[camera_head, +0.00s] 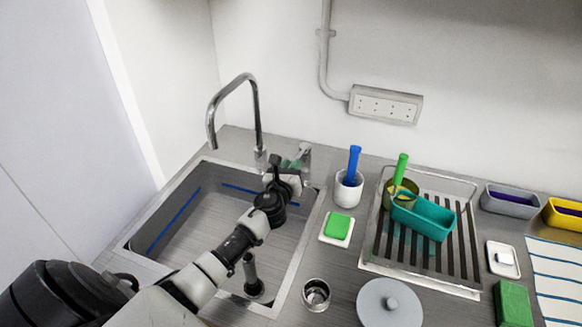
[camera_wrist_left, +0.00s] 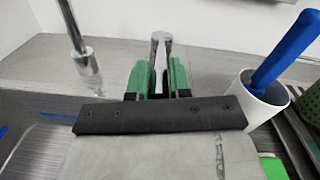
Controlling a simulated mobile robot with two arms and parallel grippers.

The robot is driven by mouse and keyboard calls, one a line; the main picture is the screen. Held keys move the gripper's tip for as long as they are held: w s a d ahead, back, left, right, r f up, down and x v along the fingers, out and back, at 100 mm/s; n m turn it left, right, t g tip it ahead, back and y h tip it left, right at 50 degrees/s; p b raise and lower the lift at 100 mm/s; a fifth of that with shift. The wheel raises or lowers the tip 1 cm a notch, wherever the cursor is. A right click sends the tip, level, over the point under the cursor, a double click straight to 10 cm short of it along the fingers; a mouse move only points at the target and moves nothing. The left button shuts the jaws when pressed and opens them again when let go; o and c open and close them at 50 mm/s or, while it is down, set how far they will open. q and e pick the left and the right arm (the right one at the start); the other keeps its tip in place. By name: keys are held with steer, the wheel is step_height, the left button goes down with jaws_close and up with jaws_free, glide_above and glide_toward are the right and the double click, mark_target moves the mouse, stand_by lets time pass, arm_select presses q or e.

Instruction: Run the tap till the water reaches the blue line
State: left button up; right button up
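The chrome tap (camera_head: 256,110) arches over the steel sink (camera_head: 144,241) at its back edge. I see no stream below its spout. A blue line (camera_head: 180,216) runs along the sink's left and back inner walls; no water surface is clear in the basin. The tap lever (camera_head: 304,150) stands right of the spout. My left gripper (camera_head: 294,163) is at this lever; in the left wrist view its green pads sit close on both sides of the chrome lever (camera_wrist_left: 160,48), seemingly touching it. My left arm hides part of the basin. My right gripper is out of view.
A dark upright pipe (camera_head: 252,277) stands in the basin. Right of the sink are a white pot with a blue-handled brush (camera_head: 348,190), a green sponge (camera_head: 338,226), a metal cup (camera_head: 316,293) and a drying rack (camera_head: 421,276) holding a teal tub (camera_head: 424,217).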

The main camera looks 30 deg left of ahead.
arm_select(q)
jaws_close()
steer(key=w+d+n+g+y+b, duration=0.4)
steer(key=d+n+g+y+b, duration=0.2)
steer(key=y, duration=0.3)
steer(key=shift+d+n, duration=0.5)
steer(key=shift+n, duration=0.1)
steer(key=shift+w, duration=0.1)
steer(key=shift+o, duration=2.4)
jaws_free()
